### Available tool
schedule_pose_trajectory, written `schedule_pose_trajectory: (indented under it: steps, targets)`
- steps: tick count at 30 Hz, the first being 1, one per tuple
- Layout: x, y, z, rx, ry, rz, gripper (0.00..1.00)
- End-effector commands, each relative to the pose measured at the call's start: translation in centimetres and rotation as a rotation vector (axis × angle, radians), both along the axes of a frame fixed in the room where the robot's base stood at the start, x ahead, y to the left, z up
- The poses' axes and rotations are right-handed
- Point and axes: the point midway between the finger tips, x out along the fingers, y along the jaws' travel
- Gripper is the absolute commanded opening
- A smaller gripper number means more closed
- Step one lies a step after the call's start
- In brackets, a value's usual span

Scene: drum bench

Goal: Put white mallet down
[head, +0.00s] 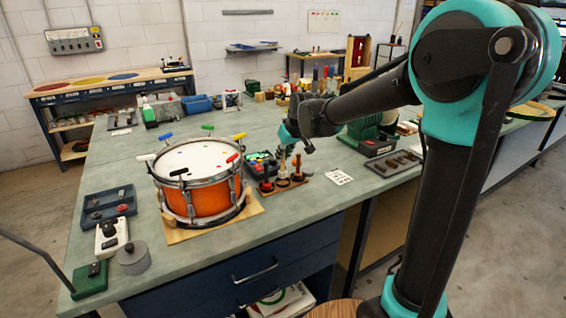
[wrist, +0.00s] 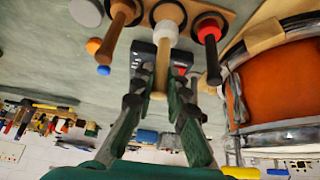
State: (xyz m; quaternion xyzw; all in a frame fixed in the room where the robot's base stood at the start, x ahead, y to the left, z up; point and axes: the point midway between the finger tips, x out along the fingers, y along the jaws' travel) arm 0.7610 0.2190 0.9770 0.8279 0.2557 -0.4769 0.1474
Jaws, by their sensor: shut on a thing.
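The white mallet (wrist: 166,32) has a white collar and a pale wooden handle. It is the middle of three mallets at the wooden holder (head: 287,186). My gripper (wrist: 161,80) is shut on its handle, with one finger on each side. In the wrist view, its far end lines up with the middle dark ring of the holder; I cannot tell whether it is fully seated. A red-collared mallet (wrist: 209,35) and a brown mallet (wrist: 120,22) stand on either side. In the head view, my gripper (head: 296,146) is above the holder, and its fingertips are hard to make out.
An orange drum (head: 198,199) stands close to the holder on the left. A black tray (head: 262,165) with coloured items lies behind the holder. A white printed card (head: 338,177) lies to the right. The bench front (head: 275,225) is clear.

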Motion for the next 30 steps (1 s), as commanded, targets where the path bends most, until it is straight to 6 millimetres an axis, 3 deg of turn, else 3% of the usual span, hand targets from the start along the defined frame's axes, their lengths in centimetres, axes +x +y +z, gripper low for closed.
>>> schedule_pose_trajectory:
  steps: [6,18,19,23,30]
  targets:
    - [0.0,0.0,-2.6,0.0,0.0,0.0,0.0]
    - [0.0,0.0,-3.0,0.0,0.0,0.0,0.0]
    - [0.0,0.0,-3.0,0.0,0.0,0.0,0.17]
    - [0.0,0.0,-3.0,0.0,0.0,0.0,0.34]
    - [0.0,0.0,-3.0,0.0,0.0,0.0,0.35]
